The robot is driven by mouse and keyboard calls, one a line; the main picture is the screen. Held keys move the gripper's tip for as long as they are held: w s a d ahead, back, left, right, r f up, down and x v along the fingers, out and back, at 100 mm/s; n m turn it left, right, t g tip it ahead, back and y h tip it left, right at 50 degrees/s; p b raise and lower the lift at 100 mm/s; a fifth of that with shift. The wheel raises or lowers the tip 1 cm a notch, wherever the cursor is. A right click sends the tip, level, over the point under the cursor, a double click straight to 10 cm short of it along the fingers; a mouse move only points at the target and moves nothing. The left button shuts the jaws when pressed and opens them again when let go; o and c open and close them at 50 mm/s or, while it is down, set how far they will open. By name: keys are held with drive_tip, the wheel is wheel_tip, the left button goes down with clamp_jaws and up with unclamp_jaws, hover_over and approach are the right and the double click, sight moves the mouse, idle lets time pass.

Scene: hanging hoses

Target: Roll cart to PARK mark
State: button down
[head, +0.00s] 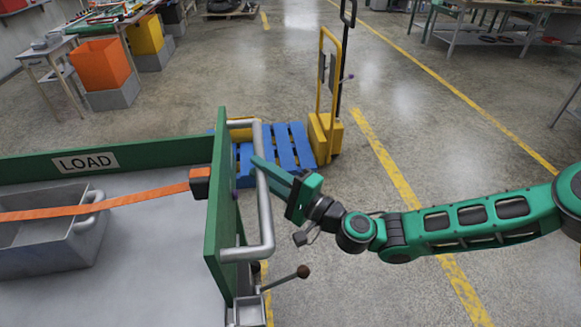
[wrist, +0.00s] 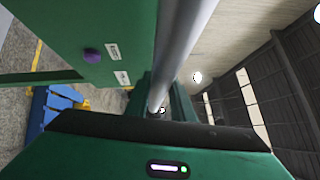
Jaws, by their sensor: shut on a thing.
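The cart is a green-walled flatbed (head: 110,154) with a "LOAD" label, at the left of the head view. A grey tubular handle (head: 266,215) is fixed to its right end panel (head: 222,180). My gripper (head: 262,168) reaches in from the right and is shut on the handle near its upper part. In the wrist view the handle bar (wrist: 178,50) runs down between the jaws, beside the green panel (wrist: 100,40) with a purple knob. The fingertips are partly hidden. No PARK mark is readable in either view.
A blue pallet (head: 288,148) and a yellow pallet truck (head: 326,130) stand just beyond the cart. A grey bin (head: 50,250) strapped in orange is on the cart. A lever (head: 303,271) sticks out below the handle. Yellow lines (head: 385,165) cross the open floor at right.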

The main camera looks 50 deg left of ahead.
drive_tip(key=shift+s+a+f, duration=0.15)
drive_tip(key=shift+s+a, duration=0.15)
drive_tip(key=shift+s, duration=0.2)
drive_tip(key=shift+s+a+f, duration=0.15)
drive_tip(key=shift+s+a, duration=0.1)
drive_tip(key=shift+s, duration=0.25)
drive_tip(key=c, duration=1.5)
unclamp_jaws()
drive_tip(key=shift+c, duration=0.2)
drive_tip(key=shift+w+r, duration=0.1)
drive_tip(key=v, duration=1)
drive_tip(key=shift+d, duration=0.35)
drive_tip(key=shift+w, duration=0.15)
